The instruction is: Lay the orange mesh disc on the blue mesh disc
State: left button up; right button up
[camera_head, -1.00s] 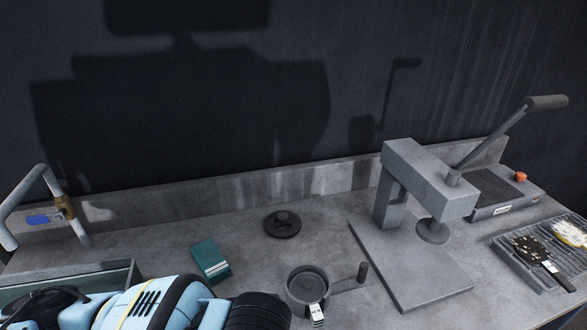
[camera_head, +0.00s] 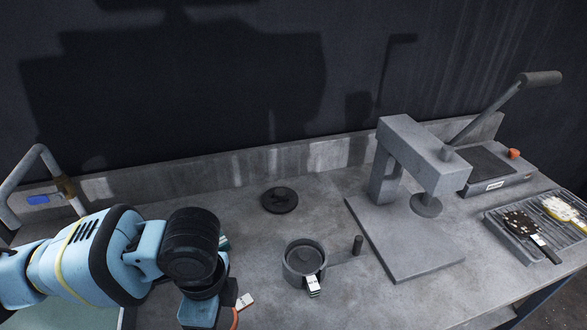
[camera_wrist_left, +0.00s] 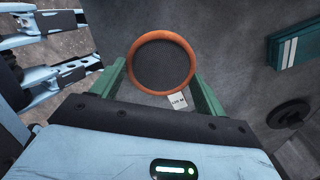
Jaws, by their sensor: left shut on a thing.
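The orange mesh disc (camera_wrist_left: 162,62) has an orange rim, dark mesh and a small white tag. My left gripper (camera_wrist_left: 160,74) holds it between its two green fingers in the left wrist view. In the head view only a bit of the disc's orange rim (camera_head: 236,319) and its tag show at the bottom edge, beside my left arm. A round grey pan (camera_head: 304,262) with a side handle stands on the bench to the right; a white tag (camera_head: 313,286) sits at its front rim. I cannot make out blue mesh in it. My right gripper is out of view.
A black round lid-like piece (camera_head: 279,200) lies behind the pan. A teal box (camera_wrist_left: 297,38) is partly hidden by my arm in the head view. A grey lever press (camera_head: 415,165) stands right of the pan, with a ribbed tray (camera_head: 520,240) farther right.

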pick_arm(q)
jog(key=w+a+r+n, duration=0.2)
jog(key=a+n, duration=0.2)
jog(key=n, duration=0.5)
jog(key=w+a+r+n, duration=0.1)
jog(key=a+n, duration=0.3)
jog(key=n, duration=0.5)
jog(key=shift+w+r, duration=0.35)
